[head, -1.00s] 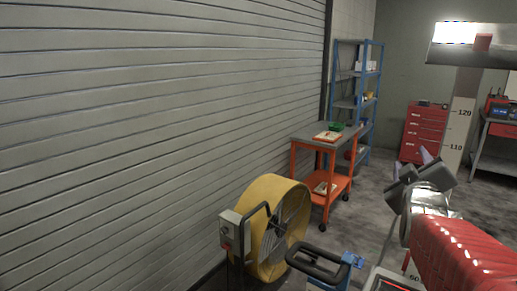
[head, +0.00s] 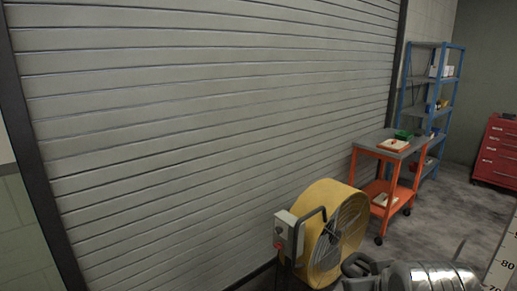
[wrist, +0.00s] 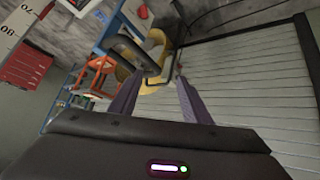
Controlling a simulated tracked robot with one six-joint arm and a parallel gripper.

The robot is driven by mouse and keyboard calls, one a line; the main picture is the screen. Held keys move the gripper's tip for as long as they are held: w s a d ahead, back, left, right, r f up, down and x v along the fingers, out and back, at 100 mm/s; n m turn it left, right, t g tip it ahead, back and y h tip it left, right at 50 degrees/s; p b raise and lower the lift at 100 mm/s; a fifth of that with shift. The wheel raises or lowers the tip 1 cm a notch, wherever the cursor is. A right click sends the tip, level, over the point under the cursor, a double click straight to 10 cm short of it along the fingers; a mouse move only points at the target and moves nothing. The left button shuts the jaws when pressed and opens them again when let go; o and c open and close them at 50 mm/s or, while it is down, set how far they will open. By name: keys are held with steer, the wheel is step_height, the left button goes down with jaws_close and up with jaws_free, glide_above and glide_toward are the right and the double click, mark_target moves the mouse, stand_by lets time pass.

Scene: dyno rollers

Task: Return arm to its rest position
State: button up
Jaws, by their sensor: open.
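My gripper (wrist: 158,78) shows in the wrist view with its two grey-purple fingers spread apart. Nothing is held between them. Past the fingertips are a black handle on a blue frame and the yellow fan; how far off they are I cannot tell. In the head view only a shiny grey part of my arm (head: 430,276) shows at the bottom right edge. I cannot make out the fingers clearly there.
A grey roller shutter (head: 210,110) fills the left and middle. The yellow drum fan (head: 325,215) stands before it. An orange cart (head: 377,190), a blue shelf (head: 447,95) and a red drawer cabinet (head: 498,150) stand to the right. The floor around the cart looks clear.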

steer(key=s+a+f+g+y, duration=0.1)
steer(key=s+a+f, duration=0.3)
steer(key=s, duration=0.4)
steer(key=shift+a+g, duration=0.75)
steer(key=shift+g, duration=0.15)
steer(key=shift+f, duration=0.1)
steer(key=shift+c, duration=1.4)
steer(key=shift+d, duration=0.1)
steer(key=shift+c, duration=0.2)
